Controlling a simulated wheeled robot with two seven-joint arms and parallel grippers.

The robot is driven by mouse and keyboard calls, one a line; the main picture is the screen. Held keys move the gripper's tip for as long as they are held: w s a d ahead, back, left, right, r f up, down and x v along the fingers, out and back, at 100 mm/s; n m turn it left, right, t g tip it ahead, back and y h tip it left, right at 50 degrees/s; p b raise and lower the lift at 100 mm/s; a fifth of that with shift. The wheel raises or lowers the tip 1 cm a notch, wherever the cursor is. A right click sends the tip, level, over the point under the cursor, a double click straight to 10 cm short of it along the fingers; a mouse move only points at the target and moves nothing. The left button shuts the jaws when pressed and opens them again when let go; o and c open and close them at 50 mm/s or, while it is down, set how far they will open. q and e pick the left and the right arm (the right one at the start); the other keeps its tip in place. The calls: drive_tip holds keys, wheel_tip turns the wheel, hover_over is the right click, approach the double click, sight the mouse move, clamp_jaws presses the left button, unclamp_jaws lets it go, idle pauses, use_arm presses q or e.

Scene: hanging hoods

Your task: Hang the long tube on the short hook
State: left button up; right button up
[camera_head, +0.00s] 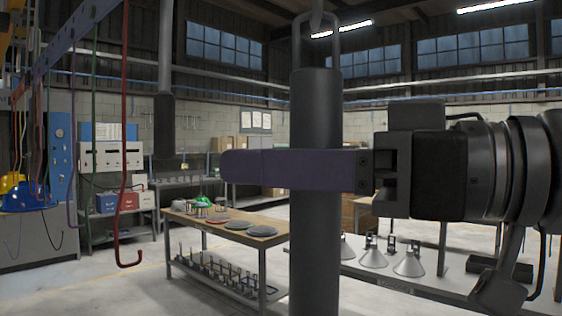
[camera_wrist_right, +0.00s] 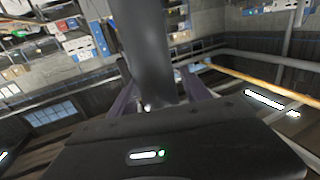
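A long dark grey tube (camera_head: 315,110) stands upright in the middle of the head view, with a wire loop handle (camera_head: 297,45) on top; its lower end is cut off by the frame. My right gripper (camera_head: 265,170) comes in from the right, one purple finger crossing in front of the tube. In the right wrist view the tube (camera_wrist_right: 145,45) is between both fingers, which look shut on it. A grey hook-like end (camera_head: 317,16) shows at the loop's top; I cannot tell whether the loop rests on it. My left gripper is not in view.
At left a rail (camera_head: 80,30) carries several hanging hooks, including a long red hook (camera_head: 124,150). Another dark tube (camera_head: 165,125) hangs behind it. A wooden-topped table (camera_head: 185,218) with discs and a bench (camera_head: 350,262) with metal cones stand beyond. Floor at front left is clear.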

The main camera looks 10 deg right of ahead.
idle(0.3)
drive_tip(key=b+v, duration=0.1)
drive_tip(key=v, duration=0.6)
drive_tip(key=shift+s+d+b, duration=0.25)
drive_tip(key=shift+d+b, duration=0.05)
